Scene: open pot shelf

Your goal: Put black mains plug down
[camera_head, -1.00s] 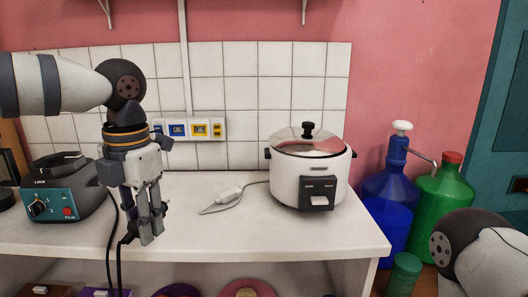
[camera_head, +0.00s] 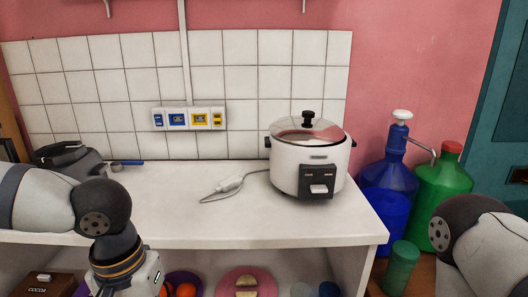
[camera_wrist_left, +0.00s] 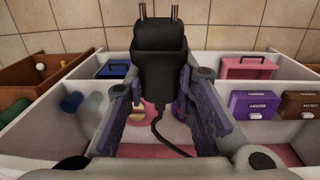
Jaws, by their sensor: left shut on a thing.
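The black mains plug (camera_wrist_left: 165,60) shows in the left wrist view, upright with its metal pins pointing up and its cable (camera_wrist_left: 172,140) trailing below. My left gripper (camera_wrist_left: 160,95) is shut on it, with one finger on each side. In the head view my left arm reaches down at the lower left, in front of the countertop (camera_head: 270,230); its fingertips and the plug are out of that frame. Only part of my right arm shows at the lower right; its gripper is out of view. A wall socket strip (camera_head: 189,118) is fixed on the tiles.
A dark appliance (camera_head: 70,160) is partly hidden behind my left arm.

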